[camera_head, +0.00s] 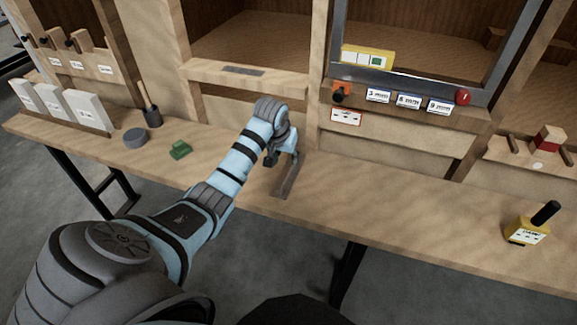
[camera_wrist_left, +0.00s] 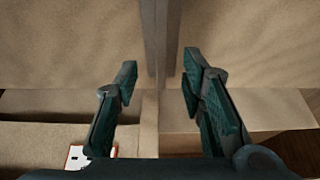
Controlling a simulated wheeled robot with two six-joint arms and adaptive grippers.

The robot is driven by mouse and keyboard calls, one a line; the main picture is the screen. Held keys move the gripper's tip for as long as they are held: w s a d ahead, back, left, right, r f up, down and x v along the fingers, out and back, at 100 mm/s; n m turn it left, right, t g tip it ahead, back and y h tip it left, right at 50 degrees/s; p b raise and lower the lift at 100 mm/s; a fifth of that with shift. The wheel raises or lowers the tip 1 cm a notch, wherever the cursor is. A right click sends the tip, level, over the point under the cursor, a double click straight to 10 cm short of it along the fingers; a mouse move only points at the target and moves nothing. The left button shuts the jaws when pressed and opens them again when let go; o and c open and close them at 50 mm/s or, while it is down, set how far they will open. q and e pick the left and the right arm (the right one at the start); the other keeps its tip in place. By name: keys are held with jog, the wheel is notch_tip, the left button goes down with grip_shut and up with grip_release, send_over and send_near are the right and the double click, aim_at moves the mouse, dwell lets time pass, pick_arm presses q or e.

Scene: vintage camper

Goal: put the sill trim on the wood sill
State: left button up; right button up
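The sill trim (camera_head: 287,180) is a thin grey strip lying on the wooden counter, running from under my left gripper toward the front edge. In the left wrist view the trim (camera_wrist_left: 160,40) runs down between the fingers. My left gripper (camera_head: 282,156) is over the back end of the trim; in the left wrist view its fingers (camera_wrist_left: 158,75) are apart, with gaps on both sides of the strip. The wood sill (camera_head: 205,72) is the raised ledge at the upper left middle, with a flat grey strip mark (camera_head: 243,71) on top. My right gripper is not in view.
A yellow stamp-like item (camera_head: 524,233) stands at the right. A panel with labels and a red knob (camera_head: 463,97) is behind.

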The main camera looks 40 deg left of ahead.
aim_at(288, 167)
pick_arm(q)
jog(key=b+x, duration=0.3)
jog(key=x, duration=0.5)
jog(key=shift+a+f, duration=0.1)
jog(key=shift+f, duration=0.25)
jog(key=shift+r, duration=0.1)
grip_shut()
